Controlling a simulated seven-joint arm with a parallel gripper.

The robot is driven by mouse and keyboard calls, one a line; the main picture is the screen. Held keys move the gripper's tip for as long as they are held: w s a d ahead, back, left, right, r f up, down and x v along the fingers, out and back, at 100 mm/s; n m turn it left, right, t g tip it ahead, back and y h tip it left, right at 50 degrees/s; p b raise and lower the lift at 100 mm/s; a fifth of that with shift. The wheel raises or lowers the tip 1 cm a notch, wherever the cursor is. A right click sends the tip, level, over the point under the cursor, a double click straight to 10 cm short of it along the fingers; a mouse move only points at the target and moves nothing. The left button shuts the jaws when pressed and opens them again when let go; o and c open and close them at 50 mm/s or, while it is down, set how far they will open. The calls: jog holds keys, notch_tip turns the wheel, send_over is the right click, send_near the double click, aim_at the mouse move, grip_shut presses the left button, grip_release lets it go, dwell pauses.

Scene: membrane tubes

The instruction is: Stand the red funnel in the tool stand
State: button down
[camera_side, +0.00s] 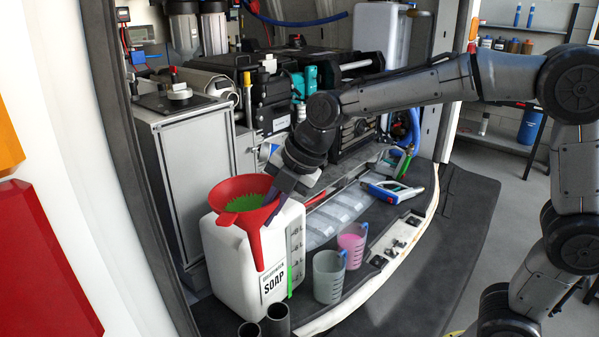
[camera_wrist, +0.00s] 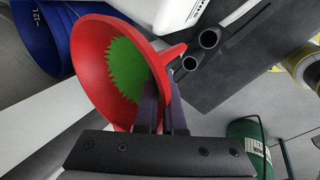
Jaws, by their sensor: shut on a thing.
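The red funnel (camera_side: 232,188) has a green patch inside its bowl and is held tilted in front of the white soap canister (camera_side: 222,262) in the side view. My gripper (camera_side: 272,207) is shut on its rim. In the wrist view the funnel (camera_wrist: 90,62) fills the left, wide mouth towards the camera and spout pointing right, with my fingers (camera_wrist: 160,115) at its edge. Two dark upright tubes (camera_side: 277,320), which may be the tool stand, are cut off at the bottom of the side view. Their open mouths show near the spout in the wrist view (camera_wrist: 209,38).
A grey measuring cup (camera_side: 329,278) and a cup with pink liquid (camera_side: 351,246) stand right of the canister. A blue and white tool (camera_side: 392,192) lies farther back. In the wrist view, a blue bucket (camera_wrist: 38,40) is upper left and a green container (camera_wrist: 248,132) lower right.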

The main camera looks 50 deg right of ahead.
jog(key=s+a+f+n+y, duration=0.1)
jog(key=s+a+f, duration=0.2)
jog(key=a+f, duration=0.2)
jog(key=shift+s+a+f, duration=0.25)
jog(key=shift+a+f, duration=0.15)
jog(key=shift+f, duration=0.2)
jog(key=shift+f, duration=1.8)
notch_tip(320, 180, down, 7)
dwell(1.1)
notch_tip(320, 180, down, 6)
jog(key=c, duration=0.9)
grip_release()
jog(key=shift+c, duration=0.2)
